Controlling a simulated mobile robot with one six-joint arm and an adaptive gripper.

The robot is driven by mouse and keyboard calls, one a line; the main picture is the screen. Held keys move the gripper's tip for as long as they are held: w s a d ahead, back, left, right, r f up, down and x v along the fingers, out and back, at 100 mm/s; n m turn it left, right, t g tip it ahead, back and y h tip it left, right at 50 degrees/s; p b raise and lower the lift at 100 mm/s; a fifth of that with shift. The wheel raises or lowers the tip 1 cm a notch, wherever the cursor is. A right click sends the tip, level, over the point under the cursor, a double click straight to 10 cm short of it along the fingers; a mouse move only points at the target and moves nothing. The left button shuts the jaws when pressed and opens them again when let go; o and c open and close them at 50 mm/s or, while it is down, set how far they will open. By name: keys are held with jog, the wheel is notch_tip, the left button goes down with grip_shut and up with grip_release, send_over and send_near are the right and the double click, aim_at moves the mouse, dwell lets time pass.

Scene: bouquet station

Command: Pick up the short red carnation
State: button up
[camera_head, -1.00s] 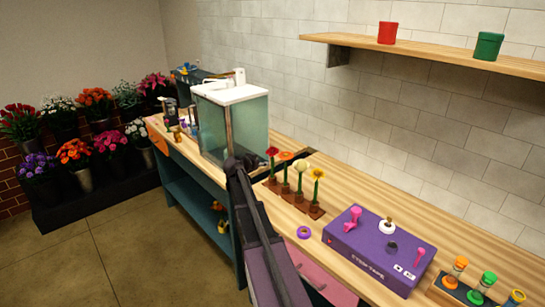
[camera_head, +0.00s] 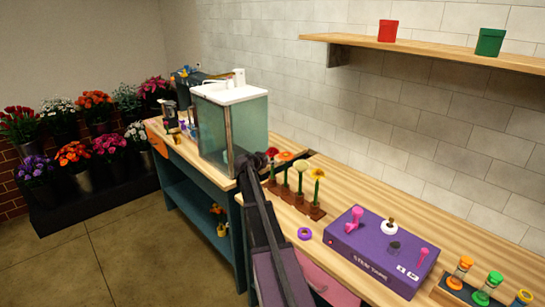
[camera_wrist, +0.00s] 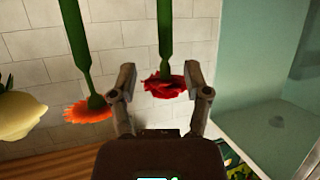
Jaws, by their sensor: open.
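The red carnation (camera_head: 272,152) stands upright at the left end of a row of flowers in brown holders on the wooden bench. In the wrist view, which looks upside down, its ruffled dark red head (camera_wrist: 165,87) and green stem lie between my fingers. My gripper (camera_wrist: 161,70) is open, one finger on each side of the flower. In the head view my gripper (camera_head: 260,160) is right beside the carnation and partly hides its stem. I cannot tell whether a finger touches it.
An orange flower (camera_head: 285,156) stands close beside the carnation, then a white one (camera_head: 300,166) and a yellow one (camera_head: 317,174). A glass tank (camera_head: 232,125) with a white lid stands close behind my gripper.

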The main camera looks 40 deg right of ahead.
aim_at(272, 158)
jog(key=b+x, duration=0.1)
jog(key=x, duration=0.1)
jog(key=b+x, duration=0.1)
jog(key=x, duration=0.2)
jog(key=shift+w+a+f, duration=0.1)
jog(key=shift+w, duration=0.3)
grip_shut()
